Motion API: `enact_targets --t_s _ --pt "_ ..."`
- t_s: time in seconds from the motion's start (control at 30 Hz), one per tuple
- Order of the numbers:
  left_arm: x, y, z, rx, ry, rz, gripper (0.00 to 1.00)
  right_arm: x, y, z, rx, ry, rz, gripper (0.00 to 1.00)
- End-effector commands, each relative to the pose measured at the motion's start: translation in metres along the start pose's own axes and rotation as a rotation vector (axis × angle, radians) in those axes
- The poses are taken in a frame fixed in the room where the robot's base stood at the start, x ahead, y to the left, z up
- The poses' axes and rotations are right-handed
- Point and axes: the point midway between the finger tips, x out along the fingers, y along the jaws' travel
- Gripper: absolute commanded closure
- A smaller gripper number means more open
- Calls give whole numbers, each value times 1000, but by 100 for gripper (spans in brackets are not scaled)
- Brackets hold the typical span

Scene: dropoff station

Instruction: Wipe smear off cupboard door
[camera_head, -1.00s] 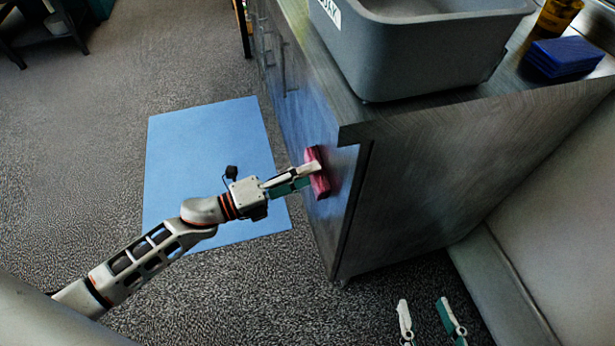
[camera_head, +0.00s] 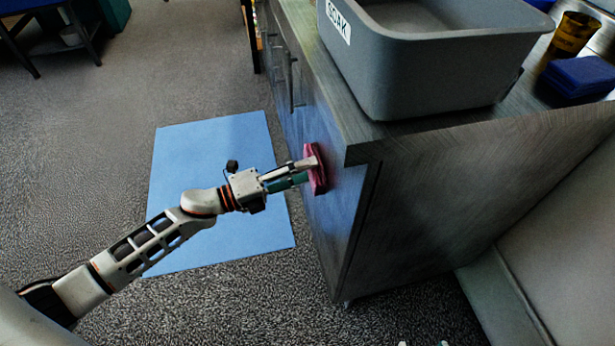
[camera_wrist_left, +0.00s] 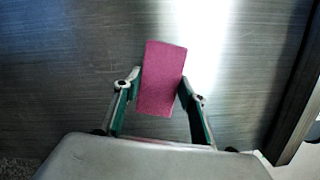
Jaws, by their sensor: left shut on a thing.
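A pink sponge-like pad (camera_head: 319,168) is between the fingers of my left gripper (camera_head: 307,173), which is shut on it. The pad is at the grey cupboard door (camera_head: 342,198), near the upper front corner, and appears to touch it. In the left wrist view the pad (camera_wrist_left: 162,78) stands slightly tilted before the brushed door (camera_wrist_left: 70,75), between the fingertips. I cannot make out a smear; a bright streak right of the pad looks like glare. Only the fingertips of my right gripper (camera_head: 422,343) show at the bottom edge, apart and empty.
A grey tub (camera_head: 430,75) stands on the cupboard's top (camera_head: 350,125), with blue pads (camera_head: 580,78) and an amber cup (camera_head: 574,33) to its right. Door handles (camera_head: 291,80) lie farther back. A blue mat (camera_head: 190,150) lies on open carpet.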

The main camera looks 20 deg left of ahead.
Motion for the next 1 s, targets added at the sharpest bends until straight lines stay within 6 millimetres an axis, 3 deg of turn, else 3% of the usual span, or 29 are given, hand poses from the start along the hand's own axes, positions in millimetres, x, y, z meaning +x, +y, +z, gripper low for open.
enact_targets --t_s 0.33,1.0 --pt "-3 0 1 0 0 0 76 4 2 -6 -5 15 2 60" --pt "-58 1 9 -1 2 2 76 0 0 6 5 -10 -1 60"
